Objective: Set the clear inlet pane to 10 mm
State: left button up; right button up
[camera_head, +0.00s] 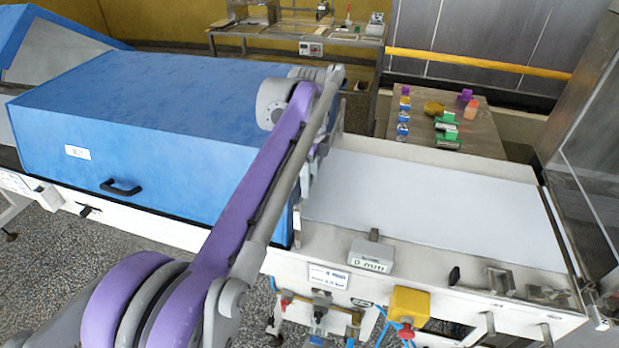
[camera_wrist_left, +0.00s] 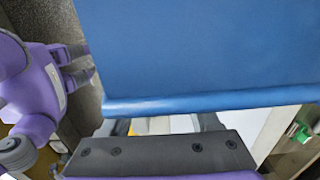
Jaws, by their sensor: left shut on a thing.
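The clear inlet pane cannot be made out; my left arm crosses the inlet end of the blue hood (camera_head: 150,125) in the head view. My left gripper (camera_head: 314,160) is at that end, by the white belt, largely hidden by its own arm. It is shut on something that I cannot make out. In the left wrist view its dark body lies below the hood's edge (camera_wrist_left: 200,103). A small block marked "0 mm" (camera_head: 371,257) sits on the near rail; any digit before the 0 is unclear. My right gripper (camera_wrist_left: 76,63) seems open and empty in the left wrist view.
The white belt (camera_head: 430,200) right of the hood is bare. A yellow box with a red button (camera_head: 408,308) hangs on the near side. A side table (camera_head: 480,138) behind holds several small coloured items. A glazed steel frame (camera_head: 590,150) stands at the right.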

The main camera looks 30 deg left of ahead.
pick_arm(q)
grip_shut()
jog(key=shift+f, duration=0.1)
notch_tip(320, 180, down, 3)
jog(key=shift+b, duration=0.6)
jog(key=o, duration=0.9)
grip_release()
notch_tip(320, 180, up, 11)
jog(key=shift+r+p, duration=0.1)
jog(key=shift+p, duration=0.7)
